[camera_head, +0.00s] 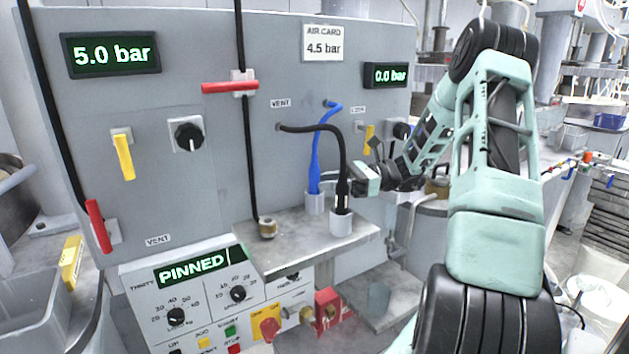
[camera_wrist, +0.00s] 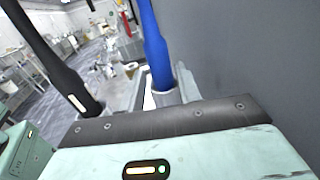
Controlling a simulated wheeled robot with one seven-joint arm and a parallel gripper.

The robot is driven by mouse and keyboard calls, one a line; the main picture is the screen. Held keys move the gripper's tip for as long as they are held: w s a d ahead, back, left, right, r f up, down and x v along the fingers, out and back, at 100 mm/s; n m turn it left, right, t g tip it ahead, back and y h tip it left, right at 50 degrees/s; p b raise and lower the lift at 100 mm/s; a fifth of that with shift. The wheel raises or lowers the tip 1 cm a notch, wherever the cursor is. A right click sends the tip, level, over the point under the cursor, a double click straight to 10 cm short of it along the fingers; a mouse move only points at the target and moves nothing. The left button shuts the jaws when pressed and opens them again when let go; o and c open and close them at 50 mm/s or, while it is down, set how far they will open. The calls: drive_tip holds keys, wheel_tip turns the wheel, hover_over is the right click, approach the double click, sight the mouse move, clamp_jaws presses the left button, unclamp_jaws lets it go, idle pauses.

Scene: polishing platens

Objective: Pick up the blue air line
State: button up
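The blue air line (camera_head: 315,165) curves from the panel near a port and hangs down, its thick lower end upright in a white cup (camera_head: 314,204). In the wrist view the blue line (camera_wrist: 155,48) stands just beyond the dark edge of my gripper, its lower end in a pale cup. My gripper (camera_head: 368,172) is to the right of both lines in the head view, apart from the blue one. Its fingertips are not clear, so its opening cannot be told. Nothing is seen held in it.
A black air line (camera_head: 343,165) stands in its own cup (camera_head: 341,223), right of the blue line and closer to my gripper. It also shows in the wrist view (camera_wrist: 62,82). The grey panel (camera_head: 190,60) rises behind. A brass fitting (camera_head: 267,228) sits on the ledge.

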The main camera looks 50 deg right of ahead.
sight(314, 181)
drive_tip(key=x, duration=0.3)
drive_tip(key=shift+w+a, duration=0.15)
drive_tip(key=shift+a, duration=0.05)
drive_tip(key=shift+c, duration=0.3)
clamp_jaws()
drive_tip(key=shift+r, duration=0.1)
